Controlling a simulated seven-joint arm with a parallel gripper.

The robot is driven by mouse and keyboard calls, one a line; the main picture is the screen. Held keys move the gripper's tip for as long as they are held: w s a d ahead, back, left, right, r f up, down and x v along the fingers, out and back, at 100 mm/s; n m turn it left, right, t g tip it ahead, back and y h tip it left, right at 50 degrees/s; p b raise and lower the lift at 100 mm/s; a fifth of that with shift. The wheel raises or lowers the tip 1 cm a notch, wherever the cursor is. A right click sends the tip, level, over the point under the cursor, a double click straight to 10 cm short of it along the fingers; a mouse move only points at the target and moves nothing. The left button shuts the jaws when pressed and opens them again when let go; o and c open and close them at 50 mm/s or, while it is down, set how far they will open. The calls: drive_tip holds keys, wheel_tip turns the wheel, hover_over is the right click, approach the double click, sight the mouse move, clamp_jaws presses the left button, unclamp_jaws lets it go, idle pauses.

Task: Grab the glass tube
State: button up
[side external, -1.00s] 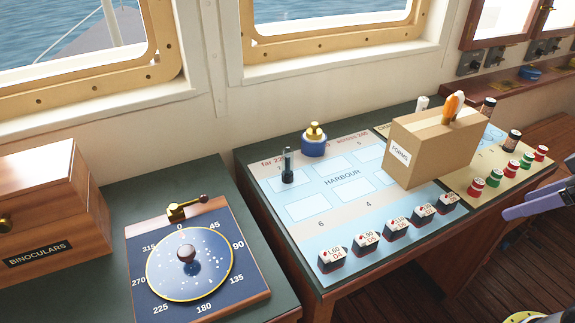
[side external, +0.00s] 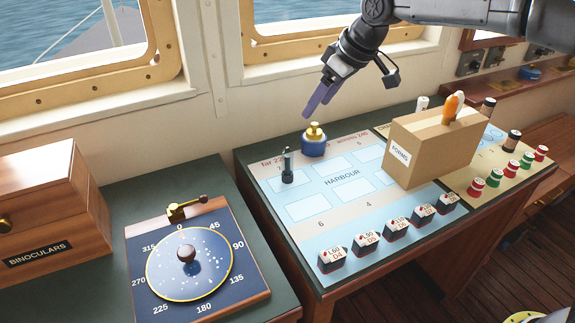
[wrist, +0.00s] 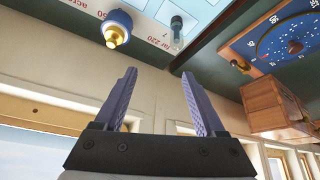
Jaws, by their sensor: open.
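In the wrist view the tube (wrist: 177,32) looks clear with a dark end and lies beyond my fingers, up and to the right of centre. My gripper (side external: 314,108) is open and empty. It hangs in the air above the back edge of the board, above and to the right of the tube. In the wrist view my two purple fingers (wrist: 158,98) stand apart with nothing between them.
A blue pot with a brass top (side external: 314,142) stands close to the tube, below my gripper. A cardboard forms box (side external: 428,150) stands to the right. Several small labelled blocks (side external: 367,245) line the board's front edge. The compass board (side external: 200,275) is at the left.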

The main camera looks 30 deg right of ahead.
drive_tip(key=g, duration=0.1)
approach(284, 167)
drive_tip(key=shift+n, duration=0.3)
drive_tip(key=w+f, duration=0.2)
drive_tip(key=f, duration=0.1)
drive_tip(key=w+f, duration=0.1)
drive_tip(key=f, duration=0.1)
drive_tip(key=shift+w+d+f, duration=0.2)
drive_tip(key=shift+w+f, duration=0.05)
drive_tip(key=shift+w, duration=0.1)
drive_tip(key=shift+s+a+x, duration=0.1)
drive_tip(key=shift+x, duration=1.35)
drive_tip(key=shift+s+a+x, duration=0.15)
drive_tip(key=shift+x, duration=1.3)
clamp_jaws()
